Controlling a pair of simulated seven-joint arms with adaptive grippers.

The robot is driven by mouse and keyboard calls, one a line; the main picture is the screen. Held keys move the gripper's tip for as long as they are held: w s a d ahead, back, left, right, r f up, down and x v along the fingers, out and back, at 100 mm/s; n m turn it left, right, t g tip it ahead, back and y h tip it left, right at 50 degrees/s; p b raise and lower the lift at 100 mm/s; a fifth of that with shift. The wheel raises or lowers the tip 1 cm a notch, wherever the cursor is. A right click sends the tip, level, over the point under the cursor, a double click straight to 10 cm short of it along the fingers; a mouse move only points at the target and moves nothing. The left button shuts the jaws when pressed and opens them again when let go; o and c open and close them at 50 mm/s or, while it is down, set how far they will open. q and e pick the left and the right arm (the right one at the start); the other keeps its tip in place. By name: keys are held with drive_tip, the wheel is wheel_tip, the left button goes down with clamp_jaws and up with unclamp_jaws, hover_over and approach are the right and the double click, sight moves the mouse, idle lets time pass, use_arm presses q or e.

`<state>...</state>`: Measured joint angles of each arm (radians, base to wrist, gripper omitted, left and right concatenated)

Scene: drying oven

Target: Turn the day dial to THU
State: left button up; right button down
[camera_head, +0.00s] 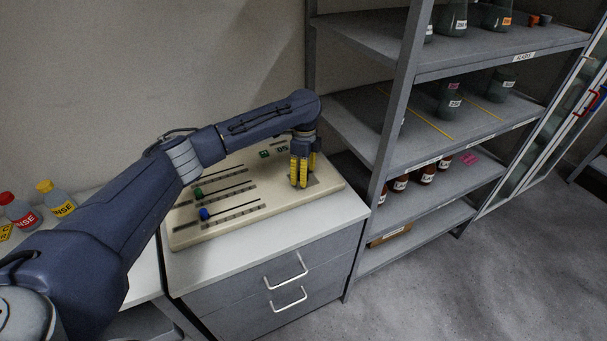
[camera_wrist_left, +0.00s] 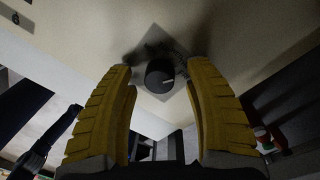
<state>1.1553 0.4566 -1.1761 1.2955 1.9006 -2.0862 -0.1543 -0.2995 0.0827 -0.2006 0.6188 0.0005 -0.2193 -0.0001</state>
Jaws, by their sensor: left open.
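The day dial is a dark round knob (camera_wrist_left: 160,76) on the cream panel, seen between the fingers in the left wrist view. My left gripper (camera_head: 301,176) has yellow ribbed fingers and points down at the right end of the panel (camera_head: 215,231), hiding the dial in the head view. In the left wrist view the same gripper (camera_wrist_left: 163,100) is open, its fingers on either side of the knob with gaps between. My right gripper is not in view.
A shelf rack (camera_head: 395,110) stands close on the right. Two bottles stand at the left.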

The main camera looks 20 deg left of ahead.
use_arm(q)
wheel_tip(320, 180, up, 12)
drive_tip(key=shift+w+f, duration=0.2)
drive_tip(key=shift+w, duration=0.1)
idle(0.5)
